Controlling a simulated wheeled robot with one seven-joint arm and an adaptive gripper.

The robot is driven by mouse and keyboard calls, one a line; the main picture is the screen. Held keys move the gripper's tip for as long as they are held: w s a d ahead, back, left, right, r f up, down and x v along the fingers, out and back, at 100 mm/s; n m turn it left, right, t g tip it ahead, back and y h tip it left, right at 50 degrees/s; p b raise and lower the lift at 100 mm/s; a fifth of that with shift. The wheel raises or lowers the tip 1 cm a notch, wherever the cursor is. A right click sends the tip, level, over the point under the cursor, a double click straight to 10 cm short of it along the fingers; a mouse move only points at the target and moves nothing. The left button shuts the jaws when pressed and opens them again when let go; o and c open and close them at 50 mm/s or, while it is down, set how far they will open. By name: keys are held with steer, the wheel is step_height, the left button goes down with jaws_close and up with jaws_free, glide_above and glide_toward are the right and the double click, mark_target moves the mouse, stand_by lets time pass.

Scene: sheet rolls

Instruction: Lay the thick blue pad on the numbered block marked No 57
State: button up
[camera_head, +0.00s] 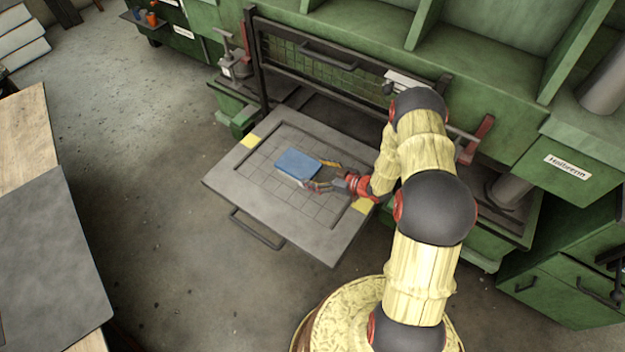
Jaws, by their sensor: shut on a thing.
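The blue pad (296,163) is a flat rectangle over the gridded middle of the grey pull-out tray (238,180). My gripper (314,174) comes in from the right, its fingers at the pad's right end, and is shut on it. I cannot tell whether the pad touches the surface below or hangs a little above it. No block with the number No 57 can be made out; anything under the pad is hidden.
A handle (257,229) sticks out at the tray's front. Yellow patches (250,141) mark the tray's sides. A workbench (45,240) is at the left; the floor between is clear.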

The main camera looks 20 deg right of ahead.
steer(key=shift+w+a+f, duration=0.2)
steer(key=shift+w+f, duration=0.45)
steer(key=shift+f, duration=0.15)
steer(key=shift+w+f+b, duration=0.15)
steer(key=shift+f+b, duration=0.35)
steer(key=shift+f, duration=0.4)
steer(key=shift+w+f+b, duration=0.1)
steer(key=shift+f+b, duration=0.4)
steer(key=shift+f, duration=0.35)
steer(key=shift+f, duration=0.2)
steer(key=o, duration=1)
steer(key=shift+o, duration=0.8)
